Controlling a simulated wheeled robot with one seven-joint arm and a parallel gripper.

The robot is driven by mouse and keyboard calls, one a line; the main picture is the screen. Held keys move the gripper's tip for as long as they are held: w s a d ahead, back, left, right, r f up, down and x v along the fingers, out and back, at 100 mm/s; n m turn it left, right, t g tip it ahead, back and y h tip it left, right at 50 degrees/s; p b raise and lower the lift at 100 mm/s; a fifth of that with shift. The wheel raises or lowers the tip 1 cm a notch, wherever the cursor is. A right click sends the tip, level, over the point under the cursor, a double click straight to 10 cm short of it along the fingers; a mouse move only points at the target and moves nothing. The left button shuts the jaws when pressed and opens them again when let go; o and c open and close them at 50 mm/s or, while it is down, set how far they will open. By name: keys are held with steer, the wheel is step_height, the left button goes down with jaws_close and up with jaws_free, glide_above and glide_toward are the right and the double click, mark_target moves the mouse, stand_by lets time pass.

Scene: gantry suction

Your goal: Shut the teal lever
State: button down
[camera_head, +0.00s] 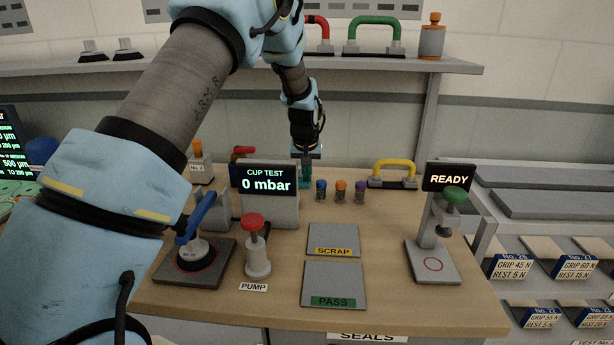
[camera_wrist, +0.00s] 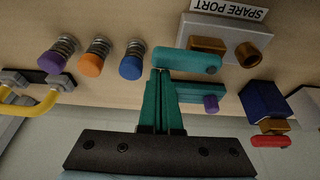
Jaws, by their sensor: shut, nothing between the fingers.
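The teal lever (camera_wrist: 187,61) is in the wrist view, lying across the picture beside brass fittings on a grey block labelled SPARE PORT (camera_wrist: 228,32). My gripper (camera_wrist: 160,74) is shut and empty, its two green fingers side by side. Its fingertips are at the lever's left end in the wrist view; I cannot tell whether they touch it. In the head view my gripper (camera_head: 305,182) points down behind the workbench's CUP TEST display, and I cannot make out the lever there.
Several small spring cups with purple, orange and blue tops, including an orange one (camera_wrist: 96,60), stand left of the lever. A teal bar with a purple knob (camera_wrist: 211,104) and a dark blue block (camera_wrist: 265,100) are close by. The CUP TEST display (camera_head: 268,180) stands in front.

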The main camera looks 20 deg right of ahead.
mark_target(305, 189)
steer(key=shift+s+a+f, duration=0.1)
steer(key=shift+s, duration=0.15)
steer(key=shift+s+a+b, duration=0.4)
steer(key=shift+s+b, duration=0.25)
steer(key=shift+b, duration=0.55)
steer(key=shift+s+a+b, duration=0.6)
steer(key=shift+s+b, duration=0.05)
steer(key=shift+b, duration=0.05)
steer(key=shift+a, duration=0.1)
